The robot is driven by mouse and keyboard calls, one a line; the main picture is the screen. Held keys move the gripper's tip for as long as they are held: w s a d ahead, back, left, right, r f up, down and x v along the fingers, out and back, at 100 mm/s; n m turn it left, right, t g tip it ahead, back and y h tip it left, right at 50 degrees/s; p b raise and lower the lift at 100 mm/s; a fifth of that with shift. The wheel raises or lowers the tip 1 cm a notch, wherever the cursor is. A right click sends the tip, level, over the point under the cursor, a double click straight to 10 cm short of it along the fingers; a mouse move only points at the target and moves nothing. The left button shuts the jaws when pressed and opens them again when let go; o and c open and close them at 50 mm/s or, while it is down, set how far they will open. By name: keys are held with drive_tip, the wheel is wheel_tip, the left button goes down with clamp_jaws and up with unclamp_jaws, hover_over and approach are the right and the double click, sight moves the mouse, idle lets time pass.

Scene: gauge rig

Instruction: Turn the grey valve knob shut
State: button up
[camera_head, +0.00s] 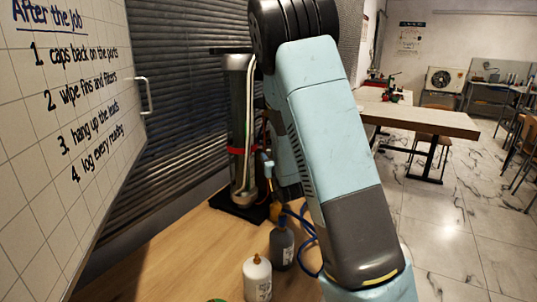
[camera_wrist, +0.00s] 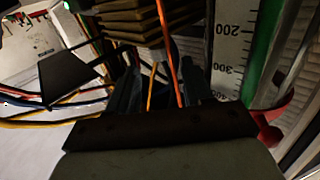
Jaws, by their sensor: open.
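I cannot make out the grey valve knob clearly in either view. The gauge rig shows in the head view as an upright column (camera_head: 237,125) with a red band, on a black base. In the wrist view a scale (camera_wrist: 232,50) marked 200 and 300 stands to the right of my gripper, beside a green strip and a red part (camera_wrist: 268,133). My gripper (camera_wrist: 157,88) is open; its dark fingers point towards orange cables and stacked brown fins (camera_wrist: 140,20). Nothing is clearly held between them. In the head view my arm hides part of the rig's right side.
A grey bottle (camera_head: 281,250) and a white bottle (camera_head: 257,279) stand on the wooden bench (camera_head: 180,265). Blue hose (camera_head: 304,228) runs beside the grey bottle. A whiteboard (camera_head: 55,130) and dark shutter (camera_head: 180,90) flank the bench. Coloured cables (camera_wrist: 50,120) lie left of my gripper.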

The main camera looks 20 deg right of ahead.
drive_tip(key=s, duration=0.7)
drive_tip(key=shift+s, duration=0.2)
